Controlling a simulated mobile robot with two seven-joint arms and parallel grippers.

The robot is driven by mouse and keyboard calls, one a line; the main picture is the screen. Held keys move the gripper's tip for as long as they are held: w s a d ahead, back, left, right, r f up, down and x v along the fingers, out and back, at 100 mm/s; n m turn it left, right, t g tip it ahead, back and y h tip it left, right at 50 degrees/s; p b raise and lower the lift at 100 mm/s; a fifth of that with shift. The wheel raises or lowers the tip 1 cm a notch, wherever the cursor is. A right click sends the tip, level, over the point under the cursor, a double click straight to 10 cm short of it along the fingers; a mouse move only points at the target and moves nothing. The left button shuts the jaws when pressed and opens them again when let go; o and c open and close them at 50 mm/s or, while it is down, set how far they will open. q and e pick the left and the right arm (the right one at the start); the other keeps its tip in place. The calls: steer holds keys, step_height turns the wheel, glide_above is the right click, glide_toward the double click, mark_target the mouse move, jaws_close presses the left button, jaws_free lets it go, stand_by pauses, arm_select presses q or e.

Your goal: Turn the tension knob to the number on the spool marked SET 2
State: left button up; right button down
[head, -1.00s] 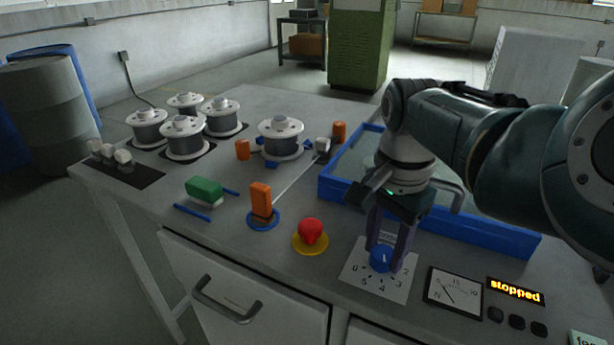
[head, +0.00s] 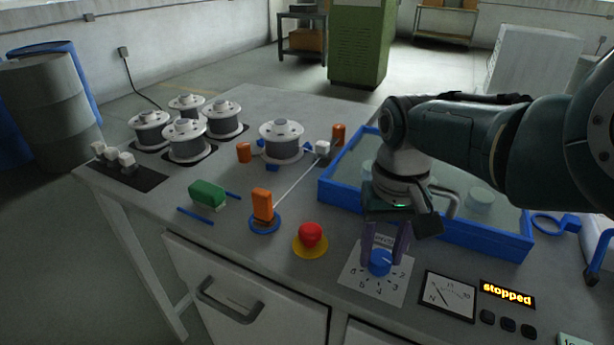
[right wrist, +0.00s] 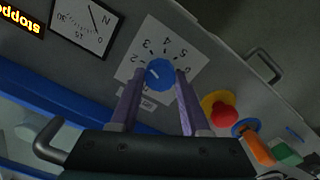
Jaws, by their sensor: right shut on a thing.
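The tension knob (head: 380,262) is a blue dial with a white pointer line on a white plate (head: 352,275) numbered in an arc. My right gripper (head: 383,259) is shut on the knob, pointing down, one finger on each side. In the right wrist view the knob (right wrist: 159,73) sits between the fingertips (right wrist: 159,72), and its white line points roughly toward the 2. Several grey spools stand at the back left, one of them here (head: 187,141), and another spool (head: 281,141) stands apart near the middle. No SET marking is legible on any spool. My left gripper is not in view.
A red mushroom button (head: 310,235) stands just left of the dial plate. A gauge (head: 448,296) and a display reading "stopped" (head: 507,294) lie to its right. A blue-rimmed tray (head: 480,241) is behind the gripper. An orange block (head: 262,205) stands further left.

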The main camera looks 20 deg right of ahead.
mark_target(381, 257)
steer(key=n, duration=0.5)
stand_by(0.5)
steer(key=shift+c, duration=1.8)
jaws_free()
step_height(381, 257, up, 10)
steer(key=p, duration=0.7)
